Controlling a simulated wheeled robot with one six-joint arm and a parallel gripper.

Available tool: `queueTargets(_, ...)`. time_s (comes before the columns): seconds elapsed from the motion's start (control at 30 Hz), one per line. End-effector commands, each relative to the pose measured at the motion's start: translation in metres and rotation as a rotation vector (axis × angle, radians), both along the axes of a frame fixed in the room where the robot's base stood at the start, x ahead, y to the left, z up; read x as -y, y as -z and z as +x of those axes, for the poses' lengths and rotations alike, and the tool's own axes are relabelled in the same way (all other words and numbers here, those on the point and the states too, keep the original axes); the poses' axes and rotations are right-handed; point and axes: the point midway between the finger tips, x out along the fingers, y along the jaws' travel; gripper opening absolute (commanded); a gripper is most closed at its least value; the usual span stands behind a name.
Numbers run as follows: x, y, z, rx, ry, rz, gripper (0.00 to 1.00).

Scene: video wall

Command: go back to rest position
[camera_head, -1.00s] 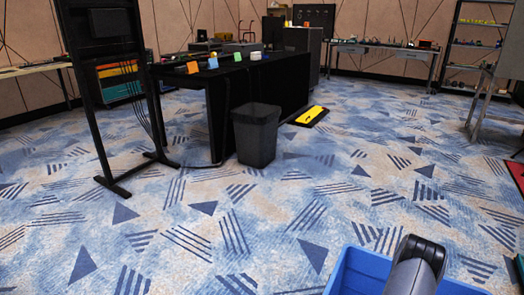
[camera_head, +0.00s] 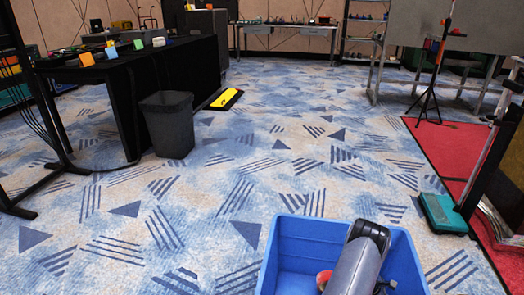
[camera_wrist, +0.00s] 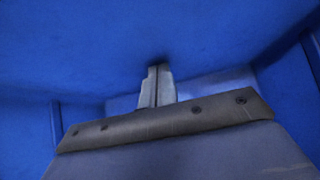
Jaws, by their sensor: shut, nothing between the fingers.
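My gripper (camera_wrist: 158,72) shows in the wrist view with its two pale fingers together and nothing between them. Blue walls surround it in that view. In the head view, my dark grey arm link reaches down into a blue bin (camera_head: 285,240) at the bottom of the picture. The gripper itself is hidden in the head view. A small red round thing (camera_head: 323,279) lies in the bin, beside the arm and partly hidden by it.
A black-draped table (camera_head: 185,70) stands at the left with a dark waste bin (camera_head: 168,125) by it. The middle carpet is clear.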

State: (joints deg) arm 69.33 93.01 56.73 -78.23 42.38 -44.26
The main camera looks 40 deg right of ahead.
Motion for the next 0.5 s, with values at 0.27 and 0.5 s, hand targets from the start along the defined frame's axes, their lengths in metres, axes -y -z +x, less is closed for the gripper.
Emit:
queueTargets(0.27,0.0008,0.0006,-0.0002,0.0,-0.001,0.0,0.0)
queueTargets(0.5,-0.0014,0.001,0.0035,0.0,-0.002,0.001,0.0)
